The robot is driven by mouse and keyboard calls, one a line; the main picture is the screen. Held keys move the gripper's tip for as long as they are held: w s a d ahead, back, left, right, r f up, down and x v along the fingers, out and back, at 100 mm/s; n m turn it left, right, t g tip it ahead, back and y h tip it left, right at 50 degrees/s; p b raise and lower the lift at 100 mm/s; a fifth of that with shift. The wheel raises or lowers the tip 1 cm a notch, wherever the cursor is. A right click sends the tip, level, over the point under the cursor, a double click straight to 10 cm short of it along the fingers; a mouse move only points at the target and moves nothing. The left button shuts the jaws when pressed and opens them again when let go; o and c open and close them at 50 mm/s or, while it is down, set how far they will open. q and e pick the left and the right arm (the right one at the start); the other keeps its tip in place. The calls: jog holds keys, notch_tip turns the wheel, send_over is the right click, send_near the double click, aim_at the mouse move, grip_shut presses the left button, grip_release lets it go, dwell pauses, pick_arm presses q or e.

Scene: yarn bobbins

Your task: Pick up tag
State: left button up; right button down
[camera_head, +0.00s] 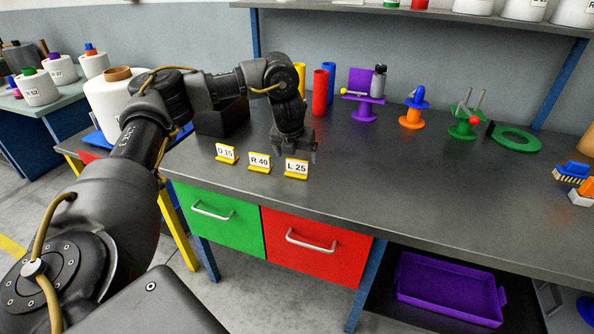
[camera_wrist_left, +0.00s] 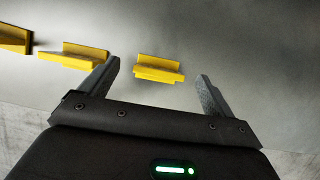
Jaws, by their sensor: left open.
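Three yellow tags with white faces stand in a row near the worktable's front edge: D 15 (camera_head: 226,153), R 40 (camera_head: 260,162) and L 25 (camera_head: 296,168). My left gripper (camera_head: 297,148) points down, just above and behind L 25, open and empty. In the left wrist view, one yellow tag (camera_wrist_left: 160,68) lies in the gap between the two spread fingers, apparently L 25. A second tag (camera_wrist_left: 72,55) lies left of the left finger, and a third (camera_wrist_left: 14,40) is cut by the left edge. No lettering shows there. My right gripper is not in view.
Behind the gripper stand red (camera_head: 320,92) and yellow cylinders and a purple stand (camera_head: 362,105). A dark box (camera_head: 222,118) sits under my arm. Green (camera_head: 222,215) and red (camera_head: 315,248) drawers lie below the front edge. The tabletop right of the tags is clear.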

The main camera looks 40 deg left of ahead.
aim_at(297, 162)
pick_arm(q)
jog(key=x, duration=0.4)
jog(key=shift+s+d+f, duration=0.1)
jog(key=shift+s+d, duration=0.05)
jog(key=shift+s, duration=0.15)
jog(key=shift+w+f, duration=0.25)
jog(key=shift+f, duration=0.25)
jog(key=c, duration=1)
jog(key=shift+c, duration=0.2)
jog(key=shift+r, duration=0.1)
